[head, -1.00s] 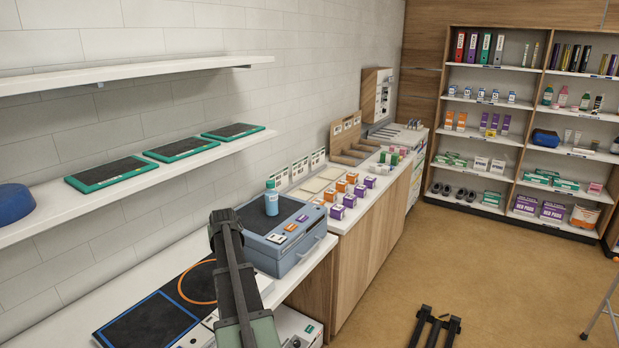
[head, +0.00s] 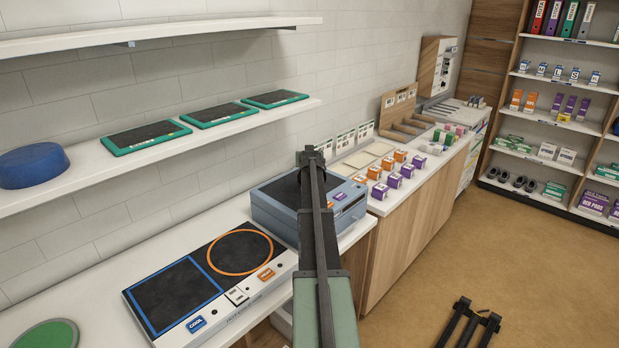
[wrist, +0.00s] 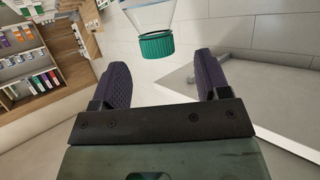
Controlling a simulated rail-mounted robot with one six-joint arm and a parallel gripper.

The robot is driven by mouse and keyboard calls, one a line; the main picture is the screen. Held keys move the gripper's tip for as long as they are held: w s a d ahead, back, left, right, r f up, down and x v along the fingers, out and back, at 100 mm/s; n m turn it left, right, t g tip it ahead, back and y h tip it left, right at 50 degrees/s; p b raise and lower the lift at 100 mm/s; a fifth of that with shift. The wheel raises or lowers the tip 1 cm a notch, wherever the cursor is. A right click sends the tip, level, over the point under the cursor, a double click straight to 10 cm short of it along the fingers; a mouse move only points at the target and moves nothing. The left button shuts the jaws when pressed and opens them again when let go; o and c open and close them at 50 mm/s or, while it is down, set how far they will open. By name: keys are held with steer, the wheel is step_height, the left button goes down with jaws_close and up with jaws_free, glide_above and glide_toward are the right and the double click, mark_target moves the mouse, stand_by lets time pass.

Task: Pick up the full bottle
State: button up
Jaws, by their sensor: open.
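The bottle (wrist: 150,16) shows at the top of the wrist view, with a clear, pale body and a ribbed green cap (wrist: 157,46). Its far part is cut off by the frame edge. My gripper (wrist: 160,68) is open, with its two dark ribbed fingers apart. The cap shows just beyond the gap between them, and neither finger visibly touches it. In the head view my gripper (head: 312,158) is over the blue-grey case (head: 265,211), and the bottle is hidden behind my arm. How full the bottle is cannot be told.
Left of the case lies a panel (head: 262,291) with a blue square and an orange ring. A wall shelf (head: 75,190) above holds green-rimmed trays (head: 145,137) and a blue round object (head: 33,166). Small orange and purple boxes (head: 393,180) stand right of the case.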

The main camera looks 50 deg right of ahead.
steer(key=b+x, duration=0.2)
steer(key=x, duration=0.3)
steer(key=shift+d+f, duration=0.2)
steer(key=shift+s+a+r, duration=0.1)
steer(key=shift+r, duration=0.05)
jaws_close()
